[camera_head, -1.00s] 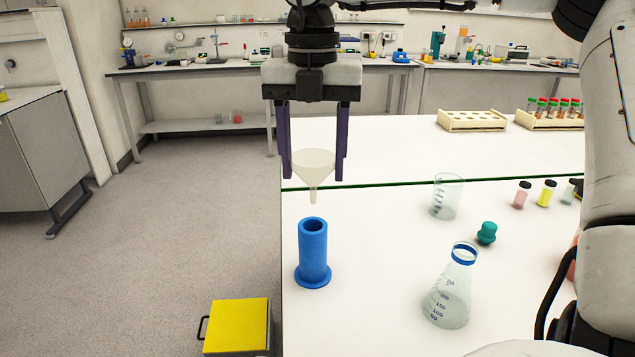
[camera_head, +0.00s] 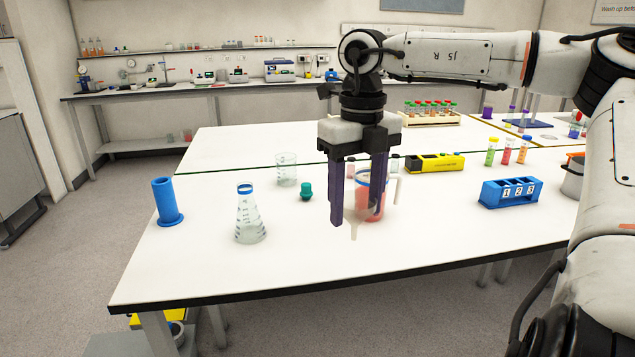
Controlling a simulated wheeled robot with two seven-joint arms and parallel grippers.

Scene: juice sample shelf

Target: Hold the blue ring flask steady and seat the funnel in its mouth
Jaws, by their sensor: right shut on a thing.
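The blue ring flask (camera_head: 250,222) is a clear conical flask with a blue band at its neck and dark markings. It stands upright on the white table, left of my right gripper. My right gripper (camera_head: 357,215) points down and is shut on the pale translucent funnel (camera_head: 354,229). The funnel's stem hangs below the fingers, above the table and apart from the flask. The fingers hide part of the funnel. My left gripper is not in view.
A blue cylindrical stand (camera_head: 166,202) is at the table's left edge. A jug with pink liquid (camera_head: 372,208) is behind my right gripper. A clear beaker (camera_head: 286,170) and teal stopper (camera_head: 306,191) are behind the flask. A blue numbered rack (camera_head: 510,194) is right.

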